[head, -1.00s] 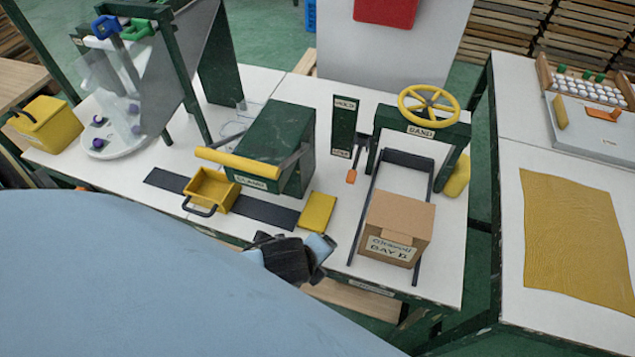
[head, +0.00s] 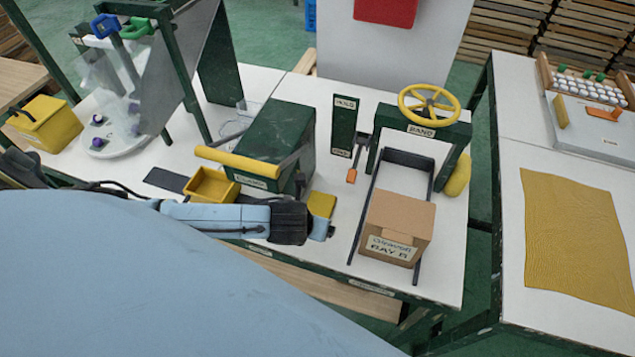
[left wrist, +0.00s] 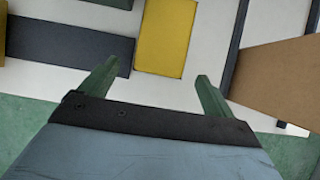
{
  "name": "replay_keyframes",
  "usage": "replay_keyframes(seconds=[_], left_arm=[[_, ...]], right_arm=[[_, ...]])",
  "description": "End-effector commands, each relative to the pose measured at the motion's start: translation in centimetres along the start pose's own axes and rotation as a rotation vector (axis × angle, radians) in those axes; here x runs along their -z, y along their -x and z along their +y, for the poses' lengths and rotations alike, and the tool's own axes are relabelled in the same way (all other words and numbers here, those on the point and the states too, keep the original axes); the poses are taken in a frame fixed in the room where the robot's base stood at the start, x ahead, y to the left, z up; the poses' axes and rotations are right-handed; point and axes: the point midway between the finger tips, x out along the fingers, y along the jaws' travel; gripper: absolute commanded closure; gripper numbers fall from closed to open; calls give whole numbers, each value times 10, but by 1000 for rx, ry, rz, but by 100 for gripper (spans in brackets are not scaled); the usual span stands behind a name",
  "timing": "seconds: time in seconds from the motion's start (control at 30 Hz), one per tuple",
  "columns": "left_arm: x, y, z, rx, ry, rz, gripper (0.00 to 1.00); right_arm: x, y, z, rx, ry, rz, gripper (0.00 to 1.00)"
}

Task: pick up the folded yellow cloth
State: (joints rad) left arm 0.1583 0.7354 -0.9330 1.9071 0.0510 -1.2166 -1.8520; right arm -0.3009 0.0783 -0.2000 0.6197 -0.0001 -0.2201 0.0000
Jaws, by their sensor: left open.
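The folded yellow cloth (head: 321,204) is a small flat rectangle on the white bench, right of the green clamp press. My left gripper (head: 325,229) reaches in from the left and covers the near part of the cloth in the head view. In the left wrist view the cloth (left wrist: 167,38) lies beyond and between the two green fingertips of my left gripper (left wrist: 152,83). The fingers are spread wide and nothing is between them. I cannot tell the exact height above the bench. My right gripper is not in view.
A cardboard box (head: 395,228) on dark rails stands right of the cloth. The clamp press (head: 275,142), with its yellow bar, stands behind left, near a yellow tray (head: 211,184). A large yellow sheet (head: 575,235) lies flat on the right table. Bare bench separates cloth and box.

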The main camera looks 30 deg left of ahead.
Motion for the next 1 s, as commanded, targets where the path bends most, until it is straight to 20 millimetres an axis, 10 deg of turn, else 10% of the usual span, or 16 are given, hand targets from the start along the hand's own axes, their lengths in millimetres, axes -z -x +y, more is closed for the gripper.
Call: replay_keyframes(seconds=[0.3,0.77,1.0], left_arm=[[-37,-21,0,0,4,-3,11],[-33,-49,0,0,1,-1,11],[-33,-48,0,0,1,-1,38]], right_arm=[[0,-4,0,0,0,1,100],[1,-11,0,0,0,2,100],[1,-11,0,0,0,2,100]])
